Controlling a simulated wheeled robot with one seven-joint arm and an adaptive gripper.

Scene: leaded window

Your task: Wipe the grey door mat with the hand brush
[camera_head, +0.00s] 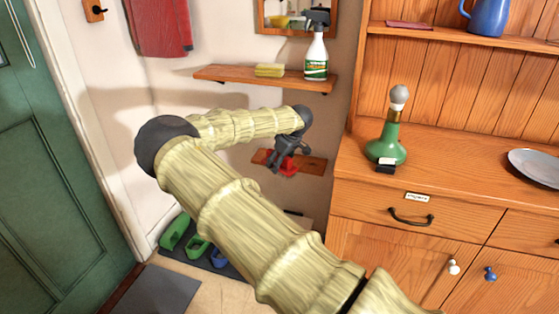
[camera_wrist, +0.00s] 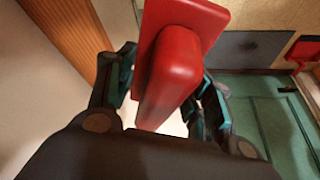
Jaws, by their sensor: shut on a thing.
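The hand brush (camera_head: 287,168) is red. In the head view it is at my gripper (camera_head: 289,153), in front of the small lower wall shelf (camera_head: 314,164). In the wrist view the red brush (camera_wrist: 178,75) lies between the two fingers of my gripper (camera_wrist: 165,88), which is shut on it. Its bristles do not show clearly. The grey door mat (camera_head: 155,292) lies on the floor in front of the green door, at the lower left, well apart from the brush. A grey patch in the wrist view (camera_wrist: 238,50) looks like the mat.
Green and blue shoes (camera_head: 198,246) stand on the floor beside the mat. A wooden dresser (camera_head: 370,190) stands at the right. Above my gripper, a shelf (camera_head: 225,74) bears a sponge (camera_head: 269,70) and spray bottle (camera_head: 316,58). The green door (camera_head: 55,150) is at the left.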

